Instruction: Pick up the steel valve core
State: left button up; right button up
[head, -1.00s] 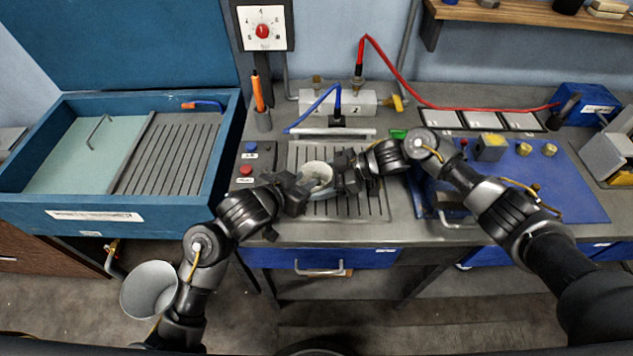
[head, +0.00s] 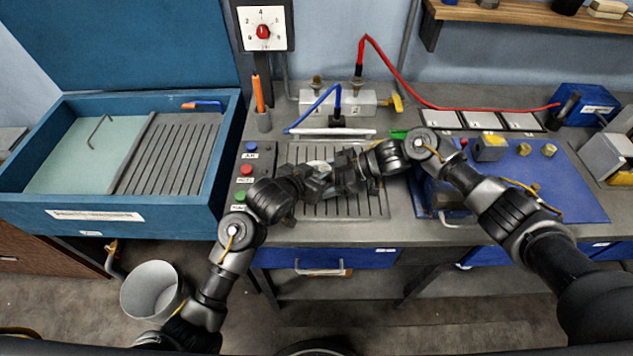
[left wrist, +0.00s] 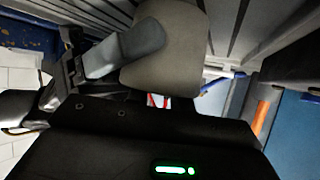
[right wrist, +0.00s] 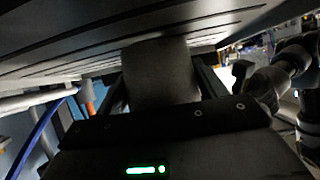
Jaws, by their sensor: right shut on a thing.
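My right gripper (head: 345,172) is shut on a grey, cylinder-like body, which shows between its fingers in the right wrist view (right wrist: 160,72). My left gripper (head: 322,180) is close beside the right one, over the slotted drain plate. In the left wrist view the rounded grey body (left wrist: 165,45) is very near the camera. A smooth grey rod-like piece (left wrist: 125,48) crosses in front of it; I cannot tell whether this is the steel valve core. The left fingers' opening is not clear. In the head view the grippers hide most of the held body.
The slotted plate (head: 350,207) lies under both grippers. Buttons (head: 246,169) line its left side. A manifold block (head: 365,102) with blue and red hoses stands behind. A blue mat (head: 570,190) with small brass parts lies at right, a blue basin (head: 225,150) at left.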

aim_at(316, 174)
pick_arm(q)
jog(key=shift+s+a+f, duration=0.1)
jog(key=shift+f, duration=0.4)
grip_shut()
pick_arm(e)
jog(key=shift+s+a, duration=0.15)
jog(key=shift+a, duration=0.05)
pick_arm(q)
notch_tip(316, 174, up, 11)
jog(key=shift+f, duration=0.2)
pick_arm(e)
jog(key=shift+d, duration=0.1)
jog(key=o, duration=0.8)
jog(key=shift+o, duration=0.2)
